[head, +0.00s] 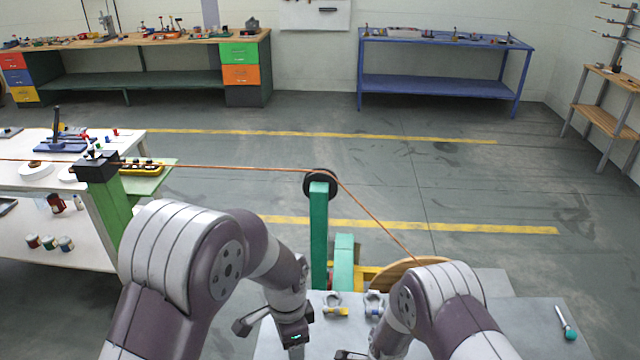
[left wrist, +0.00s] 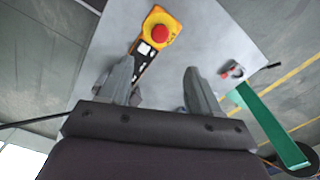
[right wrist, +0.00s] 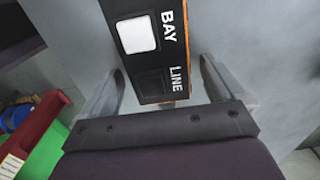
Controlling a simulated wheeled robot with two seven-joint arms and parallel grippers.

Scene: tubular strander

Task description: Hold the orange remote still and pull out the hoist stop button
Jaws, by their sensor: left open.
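The orange remote shows in the left wrist view as a yellow-orange head (left wrist: 171,24) with a red mushroom stop button (left wrist: 160,33) and a black body reaching down toward my left finger. In the right wrist view its black face (right wrist: 150,55) carries a white square button and the words BAY and LINE, with an orange edge. It is not visible in the head view. My left gripper (left wrist: 158,70) is open and empty, with the button ahead of its fingertips. My right gripper (right wrist: 163,70) is open, the remote's lower end appearing between its fingers with gaps on both sides.
The grey table (head: 510,315) holds two shackles (head: 335,306) and a green-handled screwdriver (head: 566,325). A green post (head: 319,235) with a black pulley guides a copper wire (head: 385,228) at the table's far side. The table's right part is mostly clear.

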